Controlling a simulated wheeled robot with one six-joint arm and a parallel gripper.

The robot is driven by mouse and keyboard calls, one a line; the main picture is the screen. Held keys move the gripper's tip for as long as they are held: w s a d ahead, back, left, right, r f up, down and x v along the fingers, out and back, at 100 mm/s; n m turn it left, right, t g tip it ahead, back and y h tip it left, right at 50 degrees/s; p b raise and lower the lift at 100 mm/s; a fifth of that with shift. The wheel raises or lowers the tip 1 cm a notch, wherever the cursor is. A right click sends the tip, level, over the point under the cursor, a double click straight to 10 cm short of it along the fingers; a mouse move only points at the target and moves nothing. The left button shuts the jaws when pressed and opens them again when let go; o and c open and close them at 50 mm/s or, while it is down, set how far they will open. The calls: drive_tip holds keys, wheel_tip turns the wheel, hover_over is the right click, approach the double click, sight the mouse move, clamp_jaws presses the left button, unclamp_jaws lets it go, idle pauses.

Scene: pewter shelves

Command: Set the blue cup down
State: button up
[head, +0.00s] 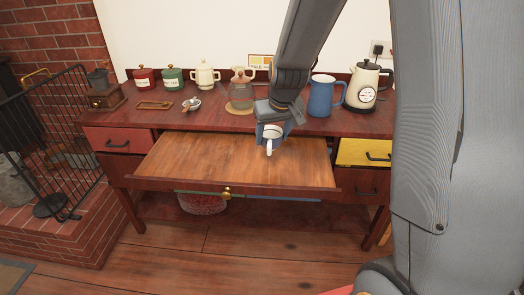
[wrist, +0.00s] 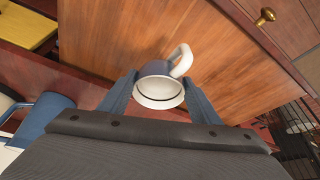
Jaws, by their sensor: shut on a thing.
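The blue cup (wrist: 158,82) is between the fingers of my gripper (wrist: 160,100) in the wrist view. It has a blue outside, a white rim and a white handle (wrist: 182,60). My gripper is shut on its sides. In the head view the cup (head: 269,145) hangs under my gripper (head: 272,128), its white handle facing the camera. It is over the back part of the pulled-out wooden board (head: 230,165) of the desk. I cannot tell whether the cup touches the board.
A blue pitcher (head: 322,97) and a cream kettle (head: 365,85) stand on the desk top to the right. A glass pot (head: 240,95), a cream teapot (head: 204,76) and red and green canisters stand to the left. The board's front and left are clear.

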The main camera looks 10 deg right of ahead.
drive_tip(key=shift+f, duration=2.95)
drive_tip(key=shift+f+b, duration=0.2)
drive_tip(key=shift+b, duration=0.1)
drive_tip(key=o, duration=1.1)
drive_tip(key=shift+o, duration=0.2)
drive_tip(key=shift+r, duration=0.2)
drive_tip(key=shift+s+r, duration=0.1)
drive_tip(key=shift+r, duration=0.2)
drive_tip(key=v, duration=1.1)
drive_tip(key=s+f+g, duration=0.2)
drive_tip(key=s+f, duration=0.1)
drive_tip(key=s, duration=0.7)
drive_tip(key=s+f+g, duration=0.1)
drive_tip(key=s+f, duration=0.2)
drive_tip(key=s, duration=0.7)
drive_tip(key=shift+m+g, duration=0.4)
drive_tip(key=shift+s+a, duration=0.1)
